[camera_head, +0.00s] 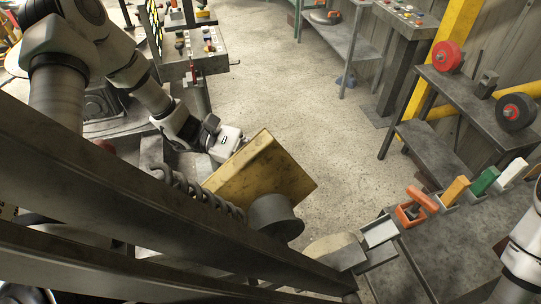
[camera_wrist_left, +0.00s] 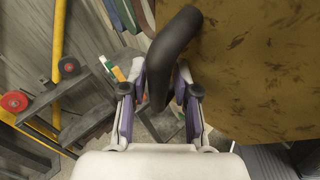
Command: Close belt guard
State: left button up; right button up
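The belt guard (camera_head: 262,178) is a worn yellow panel that stands out at an angle from the machine in the head view. It fills the upper right of the left wrist view (camera_wrist_left: 265,70). A thick dark curved handle (camera_wrist_left: 172,45) on it runs down between the fingers of my left gripper (camera_wrist_left: 160,90). The fingers look open around the handle, with narrow gaps on both sides. In the head view my left gripper (camera_head: 226,143) is at the guard's upper left edge, its fingers largely hidden. My right gripper is out of view.
A dark cylinder (camera_head: 272,215) and a coil spring (camera_head: 190,187) sit by the guard. A dark beam crosses the foreground. A bench (camera_head: 455,250) with coloured blocks stands at right, below a rack with a red wheel (camera_head: 447,56). The floor (camera_head: 310,105) beyond the guard is clear.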

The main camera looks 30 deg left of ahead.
aim_at(283, 168)
pick_arm(q)
grip_shut()
jog(key=shift+s+d+f+m+g+b, duration=0.1)
jog(key=shift+d+m+g+b, duration=0.2)
jog(key=shift+d+b, duration=0.1)
jog(key=d+m+g, duration=0.1)
jog(key=s+d+m+g+b, duration=0.1)
jog(key=d+m+g+y+b, duration=0.1)
jog(key=shift+s+r, duration=0.35)
jog(key=shift+r, duration=0.15)
jog(key=shift+o, duration=1.1)
grip_release()
jog(key=shift+a, duration=0.1)
jog(key=shift+w, duration=0.1)
jog(key=shift+a, duration=0.1)
jog(key=w+a, duration=0.1)
jog(key=a, duration=1)
jog(key=shift+w+a+r, duration=0.35)
jog(key=shift+r, duration=0.1)
